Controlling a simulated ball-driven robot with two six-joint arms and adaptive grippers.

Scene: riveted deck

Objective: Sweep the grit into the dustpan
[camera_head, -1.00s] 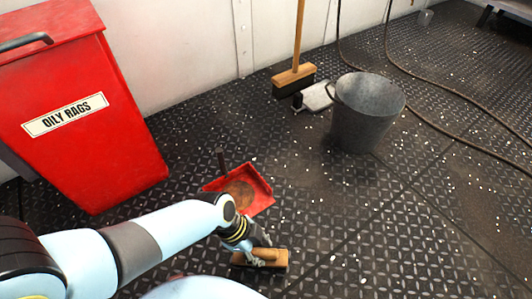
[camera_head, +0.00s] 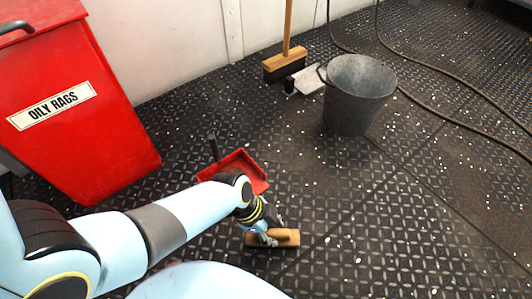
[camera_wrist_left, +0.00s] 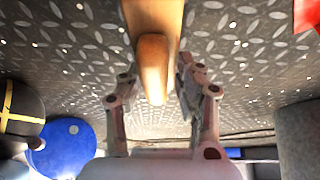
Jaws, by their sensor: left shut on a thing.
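The red dustpan (camera_head: 252,166) lies on the deck in the head view, its dark handle (camera_head: 213,147) pointing up and away. My left arm hides part of its near side. My left gripper (camera_head: 264,232) is shut on the wooden handle of the hand brush (camera_head: 284,239), on the near side of the pan and apart from it. The left wrist view shows the brush handle (camera_wrist_left: 153,55) between the fingers (camera_wrist_left: 156,82). The bristles are hardly visible. Pale grit (camera_head: 318,183) is scattered over the deck, mostly right of the pan. My right gripper is out of view.
A red OILY RAGS bin (camera_head: 100,140) stands at the left. A metal bucket (camera_head: 358,98) stands right of and beyond the pan. A broom (camera_head: 284,63) and a pale pan-like object (camera_head: 308,80) are behind. A hose (camera_head: 450,92) crosses the far right; the near right deck is open.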

